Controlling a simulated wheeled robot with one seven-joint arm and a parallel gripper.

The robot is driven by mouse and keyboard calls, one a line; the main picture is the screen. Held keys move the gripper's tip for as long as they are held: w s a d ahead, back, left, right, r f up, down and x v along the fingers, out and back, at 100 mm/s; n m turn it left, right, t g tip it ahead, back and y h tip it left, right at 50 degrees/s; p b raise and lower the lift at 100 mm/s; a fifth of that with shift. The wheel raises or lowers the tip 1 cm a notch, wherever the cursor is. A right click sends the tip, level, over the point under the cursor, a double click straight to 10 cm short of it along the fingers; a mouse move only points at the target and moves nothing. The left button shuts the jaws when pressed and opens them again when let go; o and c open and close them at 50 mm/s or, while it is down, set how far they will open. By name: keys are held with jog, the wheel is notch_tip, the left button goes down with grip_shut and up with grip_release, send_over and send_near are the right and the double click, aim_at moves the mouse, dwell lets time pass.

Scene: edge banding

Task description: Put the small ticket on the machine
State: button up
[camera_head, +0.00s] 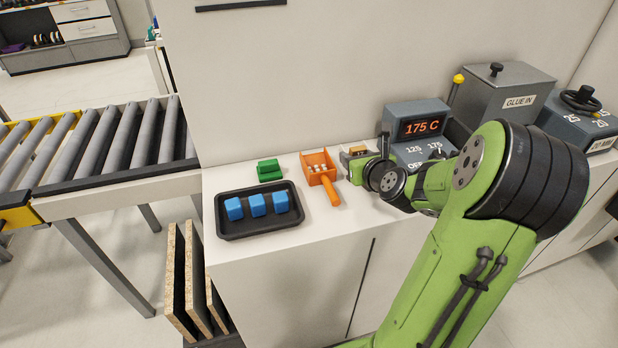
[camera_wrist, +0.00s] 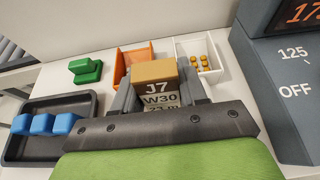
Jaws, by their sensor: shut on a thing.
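My gripper (camera_head: 357,155) is at the back of the white counter, just right of the orange scoop. In the wrist view my gripper (camera_wrist: 160,92) is shut on the small ticket (camera_wrist: 154,72), a tan-topped block with a pale face reading "J7 W30" and a partly hidden last line. The ticket also shows as a small tan patch in the head view (camera_head: 357,150). The machine's grey control box (camera_head: 416,122) stands right of the gripper, with a lit "175 C" display and a dial scale. The arm hides part of its front.
The orange scoop (camera_head: 319,168) holds white pellets. A white bin (camera_wrist: 213,68) with several yellow pieces lies behind the gripper. A green block (camera_head: 269,171) and a black tray (camera_head: 262,228) with three blue blocks are at left. A "GLUE IN" box (camera_head: 500,92) stands at the back right.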

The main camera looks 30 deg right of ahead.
aim_at(352, 195)
jog(key=f+b, duration=0.1)
jog(key=f, duration=0.2)
jog(key=f+b, duration=0.1)
jog(key=f, duration=0.2)
jog(key=f+b, duration=0.2)
jog(key=f, duration=0.1)
jog(key=shift+s+f, duration=0.2)
jog(key=shift+s, duration=0.05)
jog(key=shift+r, duration=0.2)
jog(key=shift+f, duration=0.1)
jog(key=o, duration=1)
jog(key=b+v, duration=0.4)
jog(key=v, duration=0.7)
jog(key=shift+s+a, duration=0.2)
jog(key=shift+s, duration=0.2)
jog(key=shift+r, duration=0.2)
